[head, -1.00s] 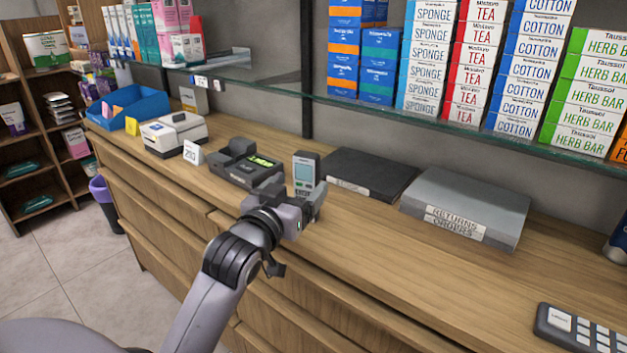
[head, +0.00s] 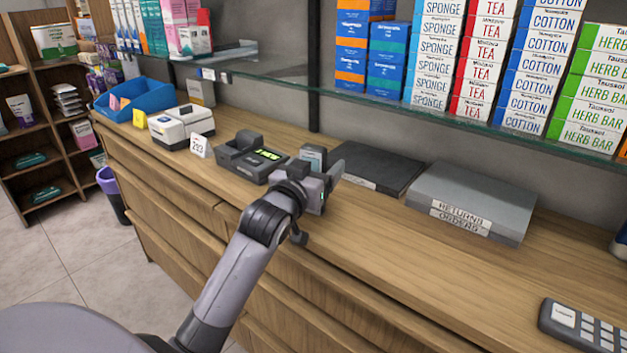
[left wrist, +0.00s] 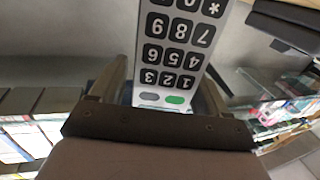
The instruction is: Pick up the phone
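The phone (head: 313,155) is a grey handset with a pale screen, upright on the wooden counter in the head view. Its lower part is hidden behind my left gripper (head: 328,180). In the left wrist view the phone's keypad (left wrist: 178,55) shows large between the two fingers of my left gripper (left wrist: 165,90). The fingers stand on either side of the phone, with narrow gaps that look open; contact is not clear. The phone's screen end is hidden below the gripper body there. My right gripper is not in view.
A dark phone base (head: 252,158) with a green display stands just left of the phone. A black folder (head: 375,168) and a grey file box (head: 475,200) lie to the right. A glass shelf (head: 400,108) with stacked boxes hangs above the counter.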

